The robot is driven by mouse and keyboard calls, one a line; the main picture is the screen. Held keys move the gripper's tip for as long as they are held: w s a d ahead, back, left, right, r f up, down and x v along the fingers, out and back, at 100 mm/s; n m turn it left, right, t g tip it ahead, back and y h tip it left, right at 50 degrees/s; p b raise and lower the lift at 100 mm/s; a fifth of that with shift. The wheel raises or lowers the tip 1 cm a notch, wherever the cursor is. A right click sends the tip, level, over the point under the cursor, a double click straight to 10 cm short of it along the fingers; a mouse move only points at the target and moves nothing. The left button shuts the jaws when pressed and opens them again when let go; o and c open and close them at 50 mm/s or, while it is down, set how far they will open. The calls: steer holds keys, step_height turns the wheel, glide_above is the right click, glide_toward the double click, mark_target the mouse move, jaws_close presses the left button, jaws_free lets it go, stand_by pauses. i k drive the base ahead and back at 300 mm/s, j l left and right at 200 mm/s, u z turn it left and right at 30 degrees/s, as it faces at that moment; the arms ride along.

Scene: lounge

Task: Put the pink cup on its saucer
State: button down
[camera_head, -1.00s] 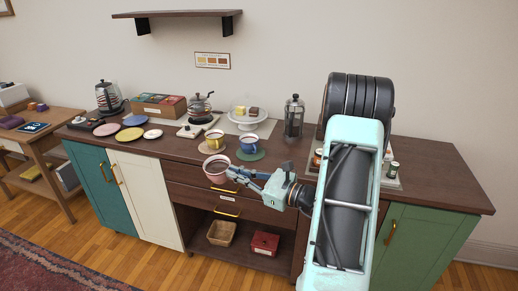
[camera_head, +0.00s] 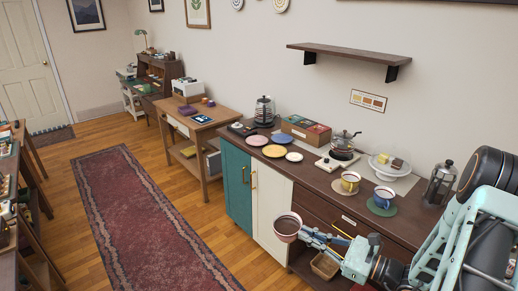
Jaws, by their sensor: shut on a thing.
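My gripper (camera_head: 307,234) is shut on the pink cup (camera_head: 286,230). The cup is upright, with dark contents, and is held in front of the cabinet's front edge, apart from the countertop. I cannot tell which is the pink cup's saucer. A yellow cup (camera_head: 350,181) and a blue cup (camera_head: 383,196) stand on saucers to the right.
A wall shelf (camera_head: 350,58) hangs above. A side table (camera_head: 200,118) stands left.

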mark_target(258, 141)
steer(key=i+u, duration=0.15)
steer(key=u, duration=0.15)
steer(key=i+u, duration=0.15)
steer(key=u, duration=0.2)
steer(key=i+l+u, duration=0.15)
steer(key=i, duration=0.15)
steer(key=i+l+u, duration=0.15)
steer(key=i, duration=0.15)
steer(key=i+l, duration=0.3)
steer(key=i, duration=0.2)
steer(key=i+l+u, duration=0.1)
steer(key=i+l, duration=0.2)
steer(key=i, duration=0.2)
steer(key=i+l, duration=0.3)
steer(key=i, duration=0.2)
steer(key=u, duration=0.05)
